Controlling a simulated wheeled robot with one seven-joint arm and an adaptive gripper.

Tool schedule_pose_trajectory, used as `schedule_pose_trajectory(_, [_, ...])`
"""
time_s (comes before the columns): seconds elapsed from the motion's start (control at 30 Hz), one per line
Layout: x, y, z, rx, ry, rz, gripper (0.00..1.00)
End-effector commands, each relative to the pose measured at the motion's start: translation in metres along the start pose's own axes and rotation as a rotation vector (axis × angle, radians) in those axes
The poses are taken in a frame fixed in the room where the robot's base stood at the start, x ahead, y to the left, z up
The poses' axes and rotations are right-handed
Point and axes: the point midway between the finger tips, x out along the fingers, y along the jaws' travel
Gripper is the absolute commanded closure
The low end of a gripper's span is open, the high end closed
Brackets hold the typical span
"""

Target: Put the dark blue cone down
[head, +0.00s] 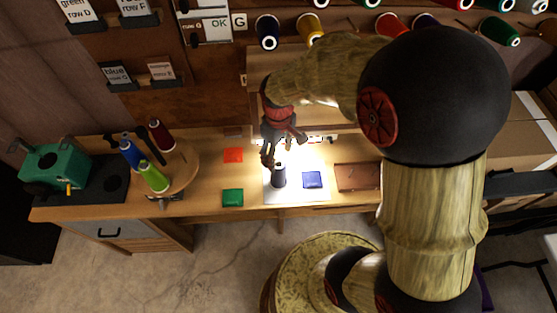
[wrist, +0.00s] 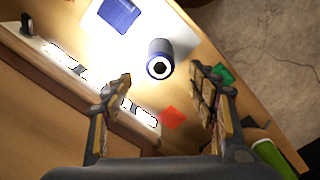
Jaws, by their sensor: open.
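The dark blue cone (head: 279,176) stands upright on a brightly lit white sheet (head: 284,197) on the workbench. In the wrist view the cone (wrist: 160,60) shows its pale top ring with a dark hole, beyond the fingertips and between their lines. My gripper (head: 268,158) is open just above and behind the cone. In the wrist view the two fingers (wrist: 166,76) are spread apart with nothing between them, and I see no contact with the cone.
A blue square (head: 312,180) lies right of the cone; green (head: 232,198) and orange (head: 233,155) squares lie left. A round wooden stand (head: 181,173) holds red, blue and lime cones. A green machine (head: 55,168) is far left. Thread cones (head: 312,27) line the wall above.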

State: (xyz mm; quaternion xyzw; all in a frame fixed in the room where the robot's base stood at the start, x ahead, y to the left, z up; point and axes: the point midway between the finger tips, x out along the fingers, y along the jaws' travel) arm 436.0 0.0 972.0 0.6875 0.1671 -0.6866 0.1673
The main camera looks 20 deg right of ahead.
Motion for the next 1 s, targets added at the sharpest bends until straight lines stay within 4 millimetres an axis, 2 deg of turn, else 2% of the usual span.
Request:
schedule_pose_trajectory(0.03, [-0.012,0.000,0.000,0.000,0.002,0.001,0.42])
schedule_pose_trajectory(0.1, [-0.022,0.000,0.000,0.000,0.001,0.001,0.42])
schedule_pose_trajectory(0.37, [-0.049,-0.001,0.001,0.008,0.008,0.004,0.42])
schedule_pose_trajectory(0.47, [-0.075,-0.003,0.006,0.044,0.048,0.024,0.42])
schedule_pose_trajectory(0.57, [-0.118,-0.010,0.020,0.117,0.122,0.055,0.42])
schedule_pose_trajectory(0.6, [-0.137,-0.015,0.029,0.153,0.159,0.067,0.42])
schedule_pose_trajectory(0.73, [-0.189,-0.032,0.063,0.273,0.282,0.100,0.42])
schedule_pose_trajectory(0.83, [-0.214,-0.045,0.088,0.353,0.364,0.112,0.42])
schedule_pose_trajectory(1.0, [-0.234,-0.060,0.117,0.442,0.456,0.118,0.42])
